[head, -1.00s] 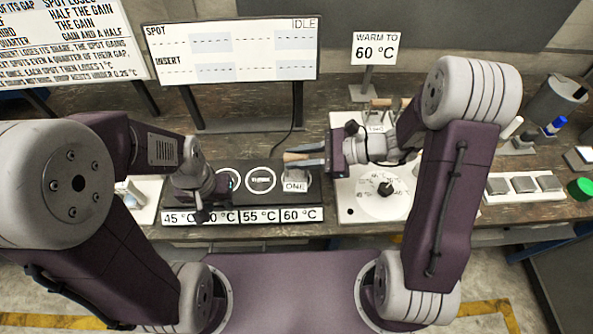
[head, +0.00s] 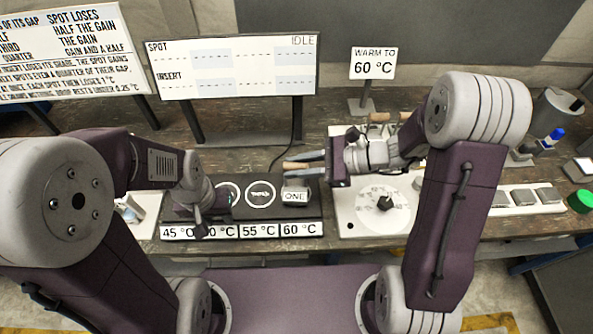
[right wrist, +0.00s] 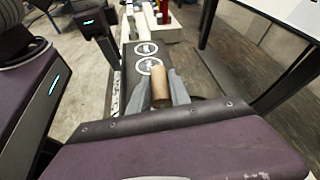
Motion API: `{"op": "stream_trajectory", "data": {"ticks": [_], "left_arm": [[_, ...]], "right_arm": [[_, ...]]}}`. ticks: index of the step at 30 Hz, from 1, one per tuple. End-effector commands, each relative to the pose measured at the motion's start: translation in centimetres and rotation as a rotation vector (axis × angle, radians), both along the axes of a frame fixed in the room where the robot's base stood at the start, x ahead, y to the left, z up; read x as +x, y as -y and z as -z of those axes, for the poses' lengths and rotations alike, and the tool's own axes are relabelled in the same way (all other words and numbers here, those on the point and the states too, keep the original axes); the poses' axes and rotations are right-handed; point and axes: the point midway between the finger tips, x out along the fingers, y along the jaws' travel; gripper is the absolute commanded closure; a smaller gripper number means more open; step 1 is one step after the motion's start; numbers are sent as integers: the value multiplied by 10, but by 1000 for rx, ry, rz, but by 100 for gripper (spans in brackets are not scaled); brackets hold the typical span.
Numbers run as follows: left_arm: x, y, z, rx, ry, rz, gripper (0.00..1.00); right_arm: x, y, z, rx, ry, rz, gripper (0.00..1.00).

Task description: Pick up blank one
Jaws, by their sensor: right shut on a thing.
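Blank one (head: 295,196) is a pale grey piece marked ONE, over the right end of the dark block with the temperature labels. A wooden cylinder, apparently its handle, sits between the fingers of my right gripper (head: 304,168). In the right wrist view the gripper (right wrist: 160,100) is shut on this wooden cylinder (right wrist: 160,85). Whether the blank's underside touches the block is hidden. My left gripper (head: 200,222) hangs at the block's left end, and its fingers are too unclear to judge.
The dark block (head: 225,212) has white-ringed round spots, with labels from 45 °C to 60 °C (head: 299,229) along its front. A sign reads WARM TO 60 °C (head: 373,62). The display (head: 232,66) reads IDLE.

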Motion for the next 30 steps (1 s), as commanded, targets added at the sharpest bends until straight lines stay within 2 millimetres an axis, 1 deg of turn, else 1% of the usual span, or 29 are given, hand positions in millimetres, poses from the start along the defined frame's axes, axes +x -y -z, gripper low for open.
{"op": "stream_trajectory", "data": {"ticks": [1,4,10,19,24,30], "left_arm": [[0,0,-1,0,0,0,64],[0,0,-2,0,0,0,64],[0,0,-3,0,0,0,64],[0,0,-3,0,0,0,64],[0,0,-4,0,0,0,64],[0,0,-4,0,0,0,64]], "right_arm": [[1,0,-9,3,6,0,100],[2,1,-23,3,7,1,100],[23,28,-41,2,6,4,100],[58,75,-75,1,6,3,100],[69,89,-86,3,3,1,100],[71,93,-90,3,1,-1,100]]}}
